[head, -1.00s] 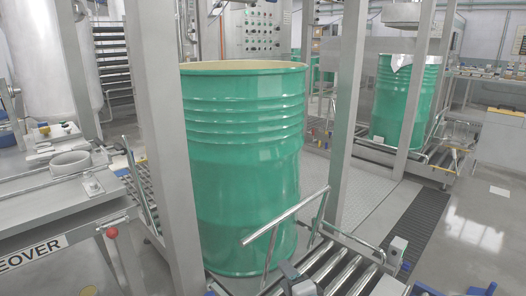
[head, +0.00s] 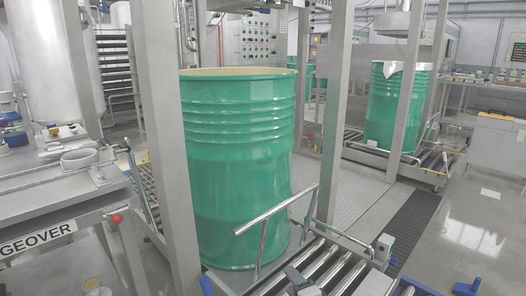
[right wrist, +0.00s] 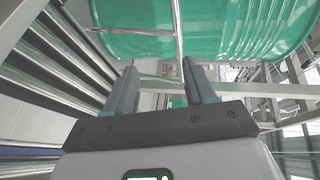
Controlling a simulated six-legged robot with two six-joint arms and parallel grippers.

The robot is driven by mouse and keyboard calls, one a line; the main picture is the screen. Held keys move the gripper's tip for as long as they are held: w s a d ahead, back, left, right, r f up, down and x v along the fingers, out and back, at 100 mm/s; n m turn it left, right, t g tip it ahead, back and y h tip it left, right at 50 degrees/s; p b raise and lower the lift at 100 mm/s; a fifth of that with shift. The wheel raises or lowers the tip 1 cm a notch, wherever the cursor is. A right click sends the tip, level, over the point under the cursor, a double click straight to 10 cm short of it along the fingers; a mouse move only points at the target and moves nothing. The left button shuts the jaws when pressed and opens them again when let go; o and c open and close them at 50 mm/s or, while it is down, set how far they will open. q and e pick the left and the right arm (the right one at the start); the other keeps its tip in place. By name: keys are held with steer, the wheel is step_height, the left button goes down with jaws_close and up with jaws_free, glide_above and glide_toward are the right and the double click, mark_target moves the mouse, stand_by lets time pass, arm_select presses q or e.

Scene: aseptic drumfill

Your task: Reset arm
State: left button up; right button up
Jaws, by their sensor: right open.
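My right gripper (head: 296,278) shows in part at the bottom of the head view, low over the roller conveyor in front of the large green drum (head: 238,165). In the right wrist view its two dark fingers (right wrist: 160,70) are apart with nothing between them. The drum (right wrist: 240,25) lies beyond the fingertips, with a chrome bar (right wrist: 178,30) in front of it. The drum stands upright and its top looks open. My left gripper does not show.
Grey posts (head: 163,130) frame the drum. A bent chrome handle (head: 275,213) and conveyor rollers (head: 322,262) are in front. A steel table (head: 60,195) with a red knob stands left. A second green drum (head: 395,110) is at back right.

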steer(key=s+d+f+g+h, duration=0.1)
steer(key=s+d+f+g, duration=0.2)
steer(key=s+f, duration=0.55)
steer(key=s+d+f+g+h, duration=0.1)
steer(key=s+d+f+g, duration=0.3)
steer(key=f, duration=0.8)
steer(key=s+a+f+n+g, duration=0.1)
steer(key=s+f+n+g, duration=0.1)
steer(key=s+n, duration=0.35)
steer(key=s+a+f+n+g, duration=0.1)
steer(key=s+f+n+g, duration=0.15)
steer(key=s, duration=0.55)
steer(key=s+f+n+g, duration=0.1)
steer(key=s+n+g, duration=0.2)
steer(key=s, duration=0.4)
step_height(320, 180, up, 30)
steer(key=a+p, duration=0.1)
steer(key=p, duration=2.9)
steer(key=shift+s+y, duration=0.3)
steer(key=shift+s, duration=0.1)
steer(key=shift+f, duration=0.15)
